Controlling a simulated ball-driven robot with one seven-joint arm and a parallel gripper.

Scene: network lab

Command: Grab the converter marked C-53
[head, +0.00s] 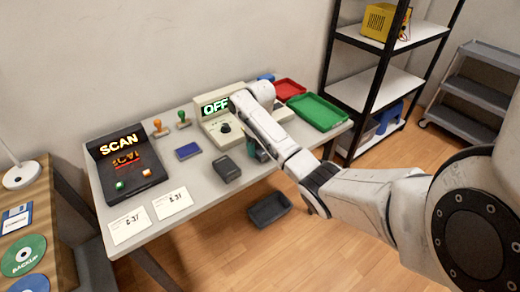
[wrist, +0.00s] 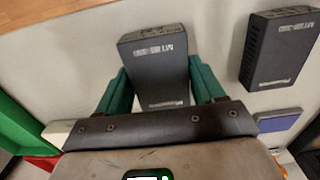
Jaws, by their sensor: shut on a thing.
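My gripper (wrist: 160,88) has green fingers on both sides of a dark grey box-shaped converter (wrist: 158,62), shut on it. In the head view my gripper (head: 259,151) is low over the table's front edge, and my arm hides most of the held converter. A second dark converter (wrist: 280,48) lies apart, to the right in the wrist view; in the head view it sits on the table (head: 227,169) left of my gripper. Both have pale print on top, too small to read, so I cannot tell which is C-53.
The table (head: 210,205) also holds a SCAN console (head: 126,165), an OFF device (head: 222,128), a blue box (head: 188,151), two stamps, two printed cards, and green (head: 318,112) and red (head: 289,88) trays. A dark bin (head: 269,209) is on the floor in front.

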